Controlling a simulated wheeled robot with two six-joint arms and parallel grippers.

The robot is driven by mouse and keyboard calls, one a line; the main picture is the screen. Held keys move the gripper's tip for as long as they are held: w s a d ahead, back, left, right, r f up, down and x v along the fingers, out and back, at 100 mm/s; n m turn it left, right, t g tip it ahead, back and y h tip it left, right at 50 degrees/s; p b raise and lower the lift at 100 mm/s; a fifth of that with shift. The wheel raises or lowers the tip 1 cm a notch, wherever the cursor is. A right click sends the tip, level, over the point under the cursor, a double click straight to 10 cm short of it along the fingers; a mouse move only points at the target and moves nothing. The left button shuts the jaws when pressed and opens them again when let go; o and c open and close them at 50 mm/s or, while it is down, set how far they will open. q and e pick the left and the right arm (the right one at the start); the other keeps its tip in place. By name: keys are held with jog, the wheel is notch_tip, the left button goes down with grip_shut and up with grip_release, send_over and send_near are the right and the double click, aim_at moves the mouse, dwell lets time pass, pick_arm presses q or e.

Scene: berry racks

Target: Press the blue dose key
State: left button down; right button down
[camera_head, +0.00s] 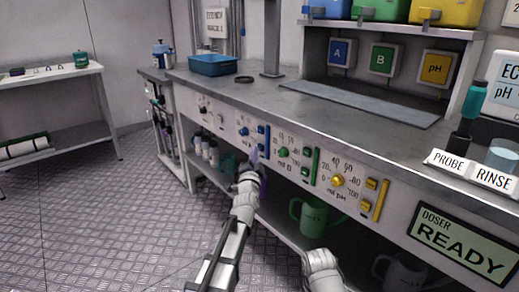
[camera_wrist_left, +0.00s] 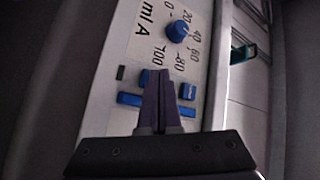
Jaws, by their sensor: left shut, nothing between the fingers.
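The blue dosing panel, marked "ml A" in the left wrist view, has a round blue knob (camera_wrist_left: 178,31), two small blue keys (camera_wrist_left: 188,91) and a long blue bar key (camera_wrist_left: 129,98). Which one is the dose key is not labelled. In the head view the blue bar (camera_head: 267,138) shows just right of my left gripper (camera_head: 253,156). In the left wrist view the gripper (camera_wrist_left: 159,74) is shut and empty. Its fingers cover the middle of the bar, with the tips between the small keys. Contact cannot be told.
Green (camera_head: 283,152) and yellow (camera_head: 338,181) knobs with matching keys sit to the right on the bench front. A green mug (camera_head: 313,217) stands on the shelf below. A blue tray (camera_head: 212,65) is on the bench top. The floor at left is clear.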

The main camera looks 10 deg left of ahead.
pick_arm(q)
jog(key=shift+w+d, duration=0.3)
jog(key=shift+w, duration=0.05)
dwell(0.7)
dwell(0.4)
jog(key=shift+s+a, duration=0.6)
jog(key=shift+s, duration=0.1)
jog(key=shift+s+a, duration=0.8)
jog(key=shift+s, duration=0.2)
jog(key=shift+s+a, duration=0.75)
jog(key=shift+s, duration=0.2)
